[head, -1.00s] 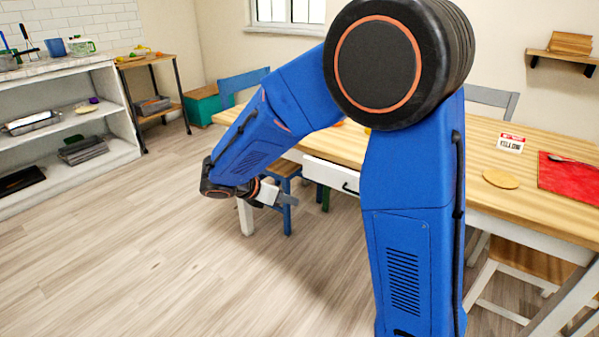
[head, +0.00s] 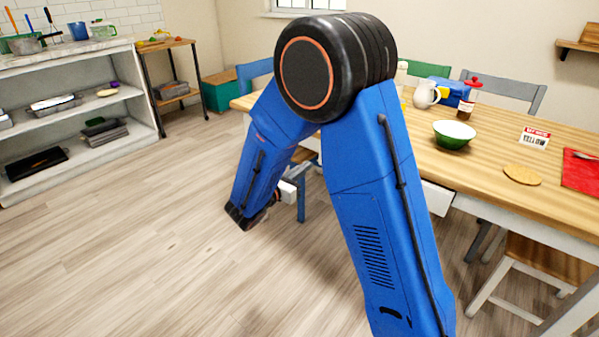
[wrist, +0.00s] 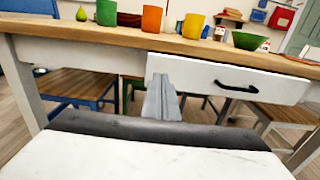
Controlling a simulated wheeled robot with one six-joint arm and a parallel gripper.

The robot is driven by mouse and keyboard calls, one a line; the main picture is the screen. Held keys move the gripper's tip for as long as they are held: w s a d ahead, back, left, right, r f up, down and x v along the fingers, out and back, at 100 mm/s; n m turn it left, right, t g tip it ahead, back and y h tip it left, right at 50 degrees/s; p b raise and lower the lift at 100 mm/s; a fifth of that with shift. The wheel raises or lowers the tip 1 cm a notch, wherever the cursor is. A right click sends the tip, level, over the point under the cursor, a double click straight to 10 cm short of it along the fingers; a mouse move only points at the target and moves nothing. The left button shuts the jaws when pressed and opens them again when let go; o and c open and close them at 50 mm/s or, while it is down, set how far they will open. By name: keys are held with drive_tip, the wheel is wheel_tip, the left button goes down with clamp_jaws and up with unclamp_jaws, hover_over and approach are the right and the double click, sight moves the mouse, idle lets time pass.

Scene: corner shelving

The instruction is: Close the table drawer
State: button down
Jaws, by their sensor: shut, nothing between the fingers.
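The wooden table (head: 500,135) stands at the right in the head view. Its white drawer (wrist: 205,74) has a black handle (wrist: 237,87) in the wrist view. The drawer front sits under the tabletop and seems to stick out a little; how far is hard to tell. In the head view only a corner of the drawer (head: 437,198) shows, right of my arm. My gripper (wrist: 162,98) is shut and empty, in front of the drawer's left end; I cannot tell whether it touches. In the head view my gripper (head: 288,191) is low, left of my upper arm, partly hidden.
A green bowl (head: 454,134), a white jug (head: 426,95) and a round board (head: 522,175) are on the table. Chairs, one blue (wrist: 75,83), stand around and under it. White shelving (head: 75,100) is at the left. The floor between is clear.

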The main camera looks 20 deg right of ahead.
drive_tip(key=x, duration=0.9)
drive_tip(key=shift+d, duration=0.1)
drive_tip(key=x, duration=0.8)
drive_tip(key=shift+w+d, duration=0.1)
drive_tip(key=shift+w, duration=0.1)
drive_tip(key=shift+r, duration=0.1)
